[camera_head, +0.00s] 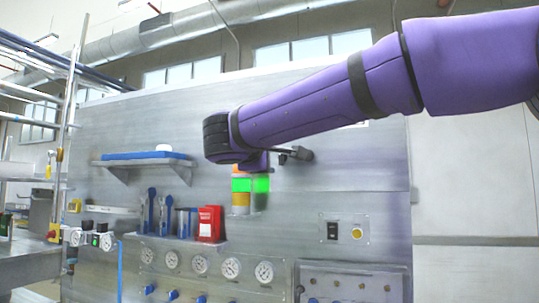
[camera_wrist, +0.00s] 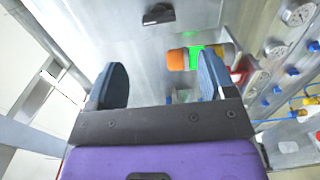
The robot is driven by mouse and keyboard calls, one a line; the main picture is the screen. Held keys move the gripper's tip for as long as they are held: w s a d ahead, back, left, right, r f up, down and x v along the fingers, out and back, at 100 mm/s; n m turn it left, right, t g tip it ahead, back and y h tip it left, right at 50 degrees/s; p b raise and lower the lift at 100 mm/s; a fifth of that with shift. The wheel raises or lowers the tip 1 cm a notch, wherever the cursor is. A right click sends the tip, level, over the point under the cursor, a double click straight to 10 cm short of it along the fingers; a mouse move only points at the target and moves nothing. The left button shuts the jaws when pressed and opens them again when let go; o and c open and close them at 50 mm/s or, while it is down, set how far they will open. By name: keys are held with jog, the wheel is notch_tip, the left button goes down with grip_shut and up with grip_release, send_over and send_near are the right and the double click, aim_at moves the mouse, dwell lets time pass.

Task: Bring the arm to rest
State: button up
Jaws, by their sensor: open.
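My purple arm (camera_head: 300,108) reaches in from the right across the upper part of the head view, in front of a grey metal panel. In the wrist view my gripper (camera_wrist: 160,85) shows two dark blue fingers set wide apart, with nothing between them. In the head view the gripper itself cannot be made out clearly behind the black wrist joint. A stack light with orange, green and yellow bands (camera_head: 241,184) stands just below the wrist. It also shows in the wrist view, beyond the right finger (camera_wrist: 195,57).
The grey panel (camera_head: 365,175) carries a row of gauges (camera_head: 231,267), blue valve knobs, a red box (camera_head: 209,223) and blue-handled tools. A shelf (camera_head: 145,163) with a blue item is at left. Metal racks stand at the far left. The panel's right part is mostly bare.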

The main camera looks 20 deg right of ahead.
jog(key=shift+s+a, duration=0.1)
dwell(0.4)
jog(key=s+d+f+m+g+y, duration=0.3)
jog(key=s+d+f+m+g, duration=0.3)
jog(key=s+d+f, duration=0.8)
jog(key=s+f+m+g+y, duration=0.3)
jog(key=s+f+m+y, duration=0.2)
jog(key=s+f, duration=1)
jog(key=y, duration=0.2)
jog(key=shift+s+a+f+y, duration=0.2)
jog(key=shift+a+f+y, duration=0.1)
jog(key=shift+a+f, duration=0.1)
